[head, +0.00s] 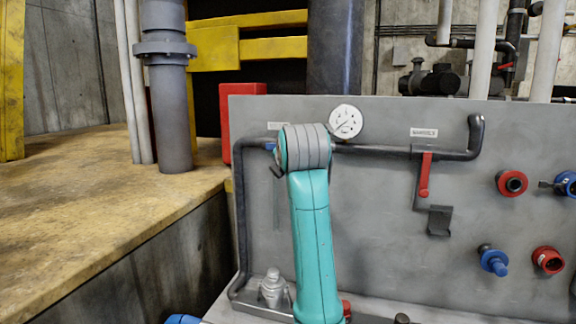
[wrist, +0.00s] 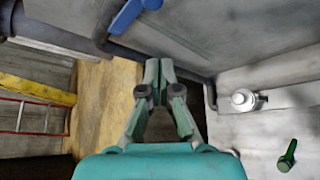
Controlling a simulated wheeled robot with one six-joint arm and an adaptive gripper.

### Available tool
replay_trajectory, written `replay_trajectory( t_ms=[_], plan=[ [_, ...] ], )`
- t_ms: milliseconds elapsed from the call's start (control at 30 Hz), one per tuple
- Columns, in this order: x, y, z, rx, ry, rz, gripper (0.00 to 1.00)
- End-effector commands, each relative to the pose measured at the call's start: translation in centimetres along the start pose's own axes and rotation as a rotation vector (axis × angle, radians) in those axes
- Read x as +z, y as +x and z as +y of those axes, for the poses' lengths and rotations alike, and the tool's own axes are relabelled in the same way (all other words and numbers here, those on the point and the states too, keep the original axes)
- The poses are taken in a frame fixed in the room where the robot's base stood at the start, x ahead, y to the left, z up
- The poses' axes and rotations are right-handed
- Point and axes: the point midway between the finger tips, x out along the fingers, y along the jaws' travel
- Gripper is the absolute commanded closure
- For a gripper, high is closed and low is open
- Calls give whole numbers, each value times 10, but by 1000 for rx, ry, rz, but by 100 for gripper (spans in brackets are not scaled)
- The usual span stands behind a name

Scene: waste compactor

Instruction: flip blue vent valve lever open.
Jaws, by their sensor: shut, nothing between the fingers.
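The blue vent valve lever (wrist: 128,14) shows at the top of the wrist view, lying slanted near a dark pipe. In the head view only a small blue bit of it (head: 271,147) shows beside my arm's teal and grey joint, which hides the rest. My gripper (wrist: 158,68) is shut and empty in the middle of the wrist view. Its fingertips are apart from the lever, which lies above and to the left of them in that view. In the head view my gripper is mostly hidden behind my arm.
A grey panel (head: 375,240) carries a gauge (head: 346,122), a dark pipe (head: 380,152), a red lever (head: 424,175) and several red and blue fittings. A silver fitting (head: 272,287) stands at the panel's foot. A yellowish ledge (head: 90,225) lies left. A green-handled item (wrist: 288,155) lies right.

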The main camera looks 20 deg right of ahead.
Motion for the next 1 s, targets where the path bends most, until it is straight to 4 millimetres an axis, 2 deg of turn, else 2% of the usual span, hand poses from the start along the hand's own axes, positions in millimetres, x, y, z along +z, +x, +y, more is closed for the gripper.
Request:
replay_trajectory(
  t_ms=[100, 333, 1000],
  plan=[
    [0, -21, 5, 2, 0, -1, 100],
    [-1, -42, 8, 1, 1, 0, 100],
    [-1, -45, 9, 0, 0, 0, 100]
  ],
)
